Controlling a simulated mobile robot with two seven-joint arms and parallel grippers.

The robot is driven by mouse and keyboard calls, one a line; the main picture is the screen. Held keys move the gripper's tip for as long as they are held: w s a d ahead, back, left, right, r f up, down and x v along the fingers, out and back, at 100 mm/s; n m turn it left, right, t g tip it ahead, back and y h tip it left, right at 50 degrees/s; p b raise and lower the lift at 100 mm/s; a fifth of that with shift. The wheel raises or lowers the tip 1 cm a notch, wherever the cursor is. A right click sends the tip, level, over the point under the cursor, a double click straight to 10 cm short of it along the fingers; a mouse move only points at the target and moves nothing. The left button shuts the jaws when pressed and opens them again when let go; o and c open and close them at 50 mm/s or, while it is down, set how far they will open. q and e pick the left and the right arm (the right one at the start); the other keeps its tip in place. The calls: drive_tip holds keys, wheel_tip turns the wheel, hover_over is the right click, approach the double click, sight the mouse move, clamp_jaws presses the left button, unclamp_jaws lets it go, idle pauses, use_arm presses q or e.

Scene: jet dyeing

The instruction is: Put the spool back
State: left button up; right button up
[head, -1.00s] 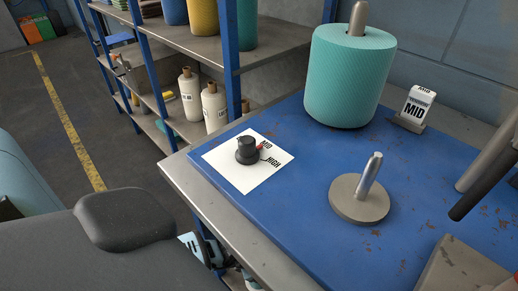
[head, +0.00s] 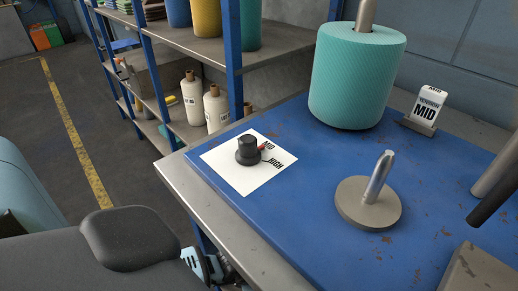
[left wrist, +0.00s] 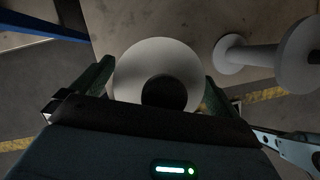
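A large teal spool of yarn (head: 356,80) stands upright around a metal post at the back of the blue table top. An empty metal post on a round grey base (head: 369,205) stands in front of it. In the left wrist view, the fingers of my left gripper (left wrist: 160,80) are spread on either side of a pale round flange with a dark centre (left wrist: 145,58). I cannot tell whether they touch it or grip it. A white flanged spool (left wrist: 262,55) lies to its right, apart from the fingers. My right gripper is out of view.
A white card with a black knob (head: 247,150) lies on the blue table (head: 310,225). A "MID" sign (head: 428,107) stands at the back right. A blue-framed shelf (head: 283,40) holds white bottle-like cones. Dark floor is clear at left.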

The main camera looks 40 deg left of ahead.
use_arm(q)
drive_tip(key=p+v, duration=0.3)
drive_tip(key=v, duration=0.9)
drive_tip(key=shift+r, duration=0.1)
